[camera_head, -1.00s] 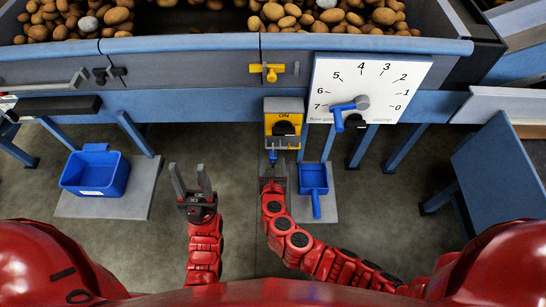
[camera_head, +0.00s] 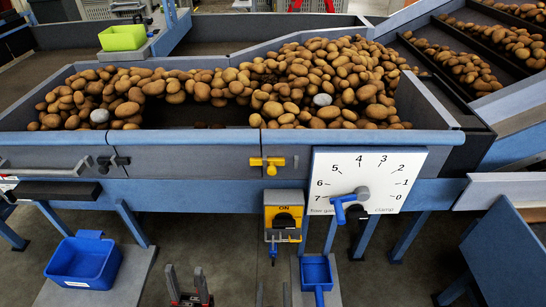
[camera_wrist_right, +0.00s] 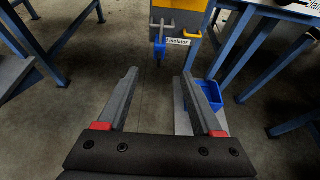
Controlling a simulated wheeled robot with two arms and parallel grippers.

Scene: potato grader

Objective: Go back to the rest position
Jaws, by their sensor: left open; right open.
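My left gripper (camera_head: 188,285) is at the bottom of the head view, open and empty, with its fingers pointing up. My right gripper (camera_head: 272,295) shows only its fingertips at the bottom edge of the head view, below the yellow isolator box (camera_head: 284,216). In the right wrist view my right gripper (camera_wrist_right: 160,85) is open, with bare floor between its fingers. The isolator box (camera_wrist_right: 180,22) is ahead of it and apart from it. Most of both arms is out of the head view.
The grader hopper (camera_head: 205,137) holds many potatoes and a few grey stones. A white dial panel (camera_head: 365,180) with a blue lever is on its front. A blue bin (camera_head: 84,262) and a blue scoop (camera_head: 316,272) stand low on either side. Floor lies between them.

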